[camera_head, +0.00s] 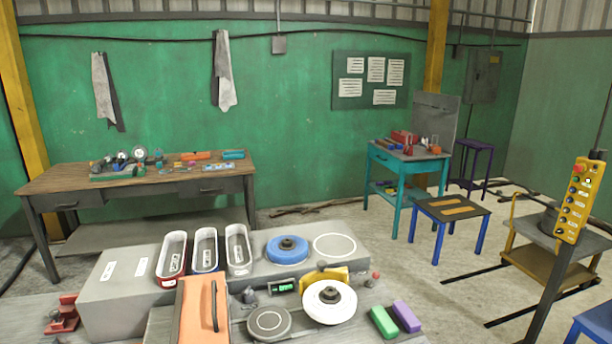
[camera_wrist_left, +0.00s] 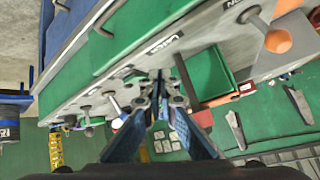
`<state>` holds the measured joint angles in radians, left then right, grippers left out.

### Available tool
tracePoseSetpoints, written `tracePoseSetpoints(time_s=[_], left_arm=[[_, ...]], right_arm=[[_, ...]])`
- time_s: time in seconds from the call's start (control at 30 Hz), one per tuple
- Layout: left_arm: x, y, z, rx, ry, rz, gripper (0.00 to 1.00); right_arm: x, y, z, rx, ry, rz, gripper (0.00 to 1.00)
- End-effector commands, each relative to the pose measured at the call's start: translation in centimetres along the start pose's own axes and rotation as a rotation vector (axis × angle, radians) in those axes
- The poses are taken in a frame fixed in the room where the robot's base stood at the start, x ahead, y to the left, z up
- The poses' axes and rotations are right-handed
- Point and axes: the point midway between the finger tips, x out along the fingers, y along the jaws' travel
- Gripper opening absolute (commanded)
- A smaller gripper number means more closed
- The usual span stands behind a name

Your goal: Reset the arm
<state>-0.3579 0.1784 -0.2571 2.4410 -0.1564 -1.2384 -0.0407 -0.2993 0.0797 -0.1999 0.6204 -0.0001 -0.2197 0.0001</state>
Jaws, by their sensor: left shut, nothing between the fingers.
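My left gripper (camera_wrist_left: 160,85) shows in the left wrist view, with its blue-grey fingers closed together and nothing between them. It is in front of a green and grey panel (camera_wrist_left: 120,60) with metal pegs; whether it touches the panel I cannot tell. A green bin (camera_wrist_left: 208,78) is just right of the fingertips. Neither gripper and neither arm shows in the head view. My right gripper is in no view.
In the head view a grey bench holds long trays (camera_head: 206,250), a blue disc (camera_head: 287,249), a white disc (camera_head: 329,302) and an orange case (camera_head: 202,312). Floor is open between.

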Motion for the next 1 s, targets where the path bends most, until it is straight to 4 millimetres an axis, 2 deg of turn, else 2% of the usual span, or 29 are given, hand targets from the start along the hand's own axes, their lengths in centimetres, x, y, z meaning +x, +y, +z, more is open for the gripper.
tracePoseSetpoints(time_s=[0.03, 0.1, 0.2, 0.37, 0.4, 0.57, 0.67, 0.87, 1.0], left_arm=[[-0.4, 0.5, 3.2, -0.037, -0.09, 0.023, 0.0], [-1.1, 1.2, 7.0, -0.08, -0.201, 0.05, 0.0], [-2.6, 2.1, 11.6, -0.131, -0.341, 0.084, 0.0], [-5.7, 3.7, 17.9, -0.2, -0.542, 0.133, 0.0], [-3.6, 4.0, 18.7, -0.194, -0.535, 0.131, 0.0], [1.1, 5.4, 22.2, -0.189, -0.55, 0.136, 0.0], [4.2, 6.5, 25.1, -0.186, -0.564, 0.14, 0.0], [10.8, 9.3, 33.3, -0.178, -0.598, 0.151, 0.0], [14.4, 11.3, 40.0, -0.172, -0.623, 0.158, 0.0]], right_arm=[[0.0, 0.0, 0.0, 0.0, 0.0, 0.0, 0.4], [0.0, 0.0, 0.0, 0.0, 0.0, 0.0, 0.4], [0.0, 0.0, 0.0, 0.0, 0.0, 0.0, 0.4], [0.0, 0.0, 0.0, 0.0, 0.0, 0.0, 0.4], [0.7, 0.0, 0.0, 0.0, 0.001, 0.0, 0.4], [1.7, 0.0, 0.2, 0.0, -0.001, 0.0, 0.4], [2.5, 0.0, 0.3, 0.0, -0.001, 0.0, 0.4], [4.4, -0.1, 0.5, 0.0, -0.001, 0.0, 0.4], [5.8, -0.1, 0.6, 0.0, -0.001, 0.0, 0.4]])
